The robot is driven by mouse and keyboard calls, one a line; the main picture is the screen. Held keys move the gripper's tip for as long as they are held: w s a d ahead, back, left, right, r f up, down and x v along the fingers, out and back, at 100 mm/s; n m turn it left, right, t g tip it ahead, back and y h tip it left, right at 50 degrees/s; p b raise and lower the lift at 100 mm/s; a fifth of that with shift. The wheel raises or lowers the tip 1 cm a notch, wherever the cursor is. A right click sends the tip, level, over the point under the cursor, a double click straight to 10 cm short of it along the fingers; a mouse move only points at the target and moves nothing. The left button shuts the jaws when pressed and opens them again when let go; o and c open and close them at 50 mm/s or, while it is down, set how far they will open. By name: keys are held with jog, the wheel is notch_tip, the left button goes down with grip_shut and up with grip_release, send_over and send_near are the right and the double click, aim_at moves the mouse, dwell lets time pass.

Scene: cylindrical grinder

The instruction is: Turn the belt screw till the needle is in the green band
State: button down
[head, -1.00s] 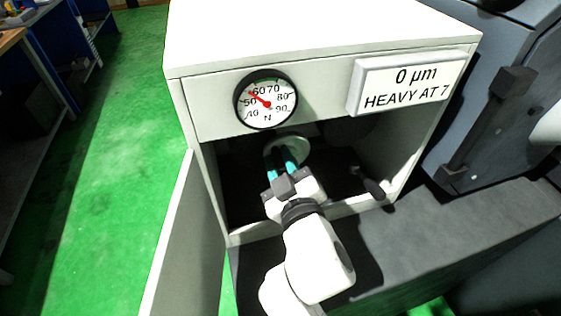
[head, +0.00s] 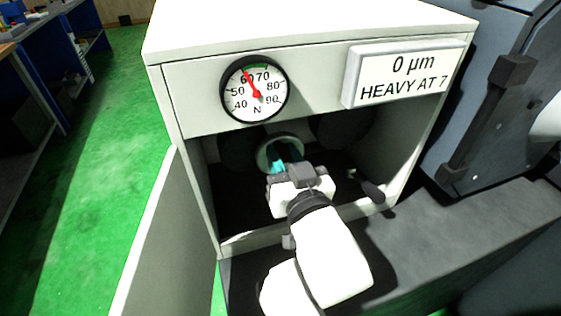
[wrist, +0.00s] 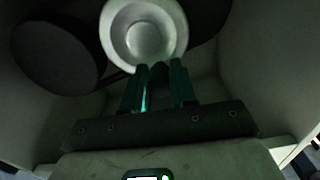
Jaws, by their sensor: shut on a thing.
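The round gauge (head: 255,89) on the white cabinet front has a red needle pointing up and slightly left, by the 60 mark. A small green band shows at the top of the dial, just right of the needle tip. My gripper (head: 284,160) reaches into the open cabinet, its teal fingers shut on the belt screw, at a pale round disc (head: 265,152). In the wrist view the fingers (wrist: 159,82) close around a dark piece at the lower rim of the pale disc (wrist: 146,36). The fingers hide most of the screw.
A dark round pulley (wrist: 58,55) sits left of the disc. A dark handle (head: 372,192) sticks out at the cabinet's lower right. The open door (head: 150,240) stands to the left. A sign (head: 406,77) reads "0 µm HEAVY AT 7".

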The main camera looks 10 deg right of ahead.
jog(key=shift+d+f, duration=0.1)
dwell(0.3)
jog(key=c, duration=0.9)
grip_release()
jog(key=shift+s, duration=0.1)
jog(key=s+d+b, duration=0.1)
jog(key=s+d, duration=0.1)
jog(key=s, duration=0.8)
jog(key=shift+s+b, duration=0.2)
jog(key=shift+b, duration=0.2)
jog(key=shift+d, duration=0.1)
